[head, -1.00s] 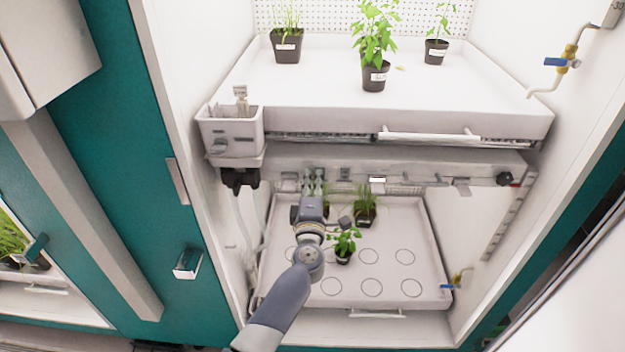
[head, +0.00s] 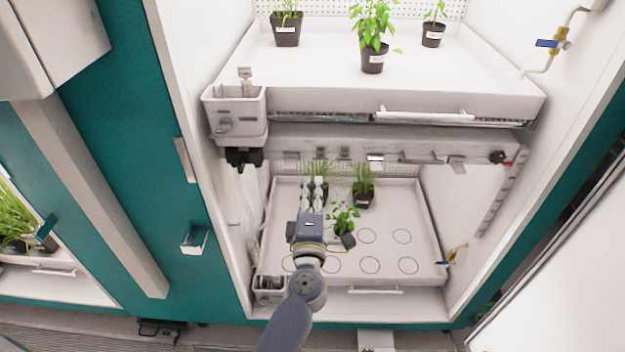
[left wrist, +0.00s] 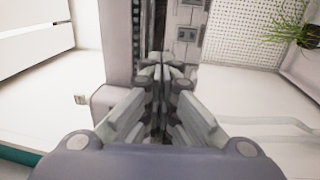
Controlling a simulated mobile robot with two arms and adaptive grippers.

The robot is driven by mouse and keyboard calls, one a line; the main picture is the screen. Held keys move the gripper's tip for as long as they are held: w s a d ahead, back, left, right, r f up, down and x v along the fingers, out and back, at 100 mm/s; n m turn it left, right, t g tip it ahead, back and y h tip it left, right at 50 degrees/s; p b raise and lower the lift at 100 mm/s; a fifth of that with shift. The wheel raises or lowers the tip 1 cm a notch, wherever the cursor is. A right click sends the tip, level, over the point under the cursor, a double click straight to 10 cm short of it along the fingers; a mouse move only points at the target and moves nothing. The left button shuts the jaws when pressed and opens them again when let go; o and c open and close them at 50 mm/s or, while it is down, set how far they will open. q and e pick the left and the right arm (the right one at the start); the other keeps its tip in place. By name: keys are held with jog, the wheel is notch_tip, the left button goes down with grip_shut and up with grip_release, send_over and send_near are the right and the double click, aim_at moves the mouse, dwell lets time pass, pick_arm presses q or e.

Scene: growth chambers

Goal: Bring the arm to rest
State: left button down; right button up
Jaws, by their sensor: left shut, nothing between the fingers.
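My left arm reaches in from the bottom of the head view, and its left gripper (head: 315,190) is in front of the lower chamber opening. The gripper also shows in the left wrist view (left wrist: 163,75), where its fingers are together with nothing between them. In the head view it overlaps the lower tray (head: 385,272), and I cannot tell its exact height above it. A leafy potted plant (head: 343,217) shows just right of the wrist. My right gripper is not in view.
The upper tray (head: 420,105) holds several potted plants and has a white handle. A grey box (head: 235,108) hangs at its left corner. Grassy pots (head: 363,190) stand at the back of the lower tray. A valve (head: 553,43) is on the right wall. Teal panels flank the chamber.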

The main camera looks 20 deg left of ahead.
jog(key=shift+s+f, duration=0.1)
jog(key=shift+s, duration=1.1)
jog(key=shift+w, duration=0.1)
